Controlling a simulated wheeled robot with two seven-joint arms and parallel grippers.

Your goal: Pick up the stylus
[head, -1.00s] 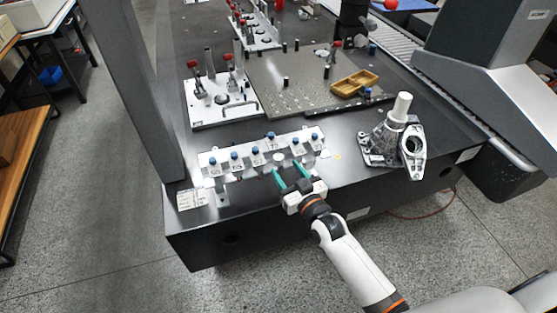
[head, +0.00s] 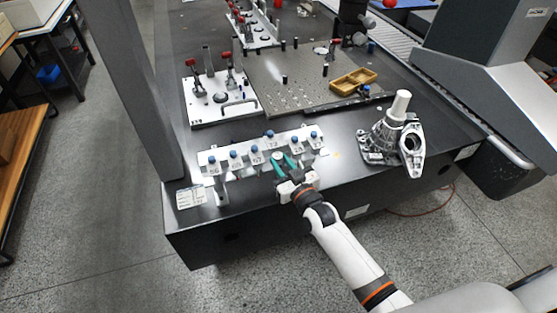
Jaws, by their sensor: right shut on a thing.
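A white stylus rack (head: 222,170) stands near the front edge of the dark table, with several blue-topped pieces along it. The fingers of my right gripper (head: 283,164) reach in from the front at the rack's right half. They are shut on a small part with a pale round top (head: 278,156), which looks like the stylus. The fingers hide most of it, and I cannot tell whether it is still seated in the rack. My left gripper is not in view.
A metal casting with an upright cylinder (head: 400,108) stands right of the rack. A perforated plate (head: 300,90) with a yellow tray (head: 354,81) and a fixture plate with red clamps (head: 215,103) lie behind. A grey column (head: 143,80) rises at left.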

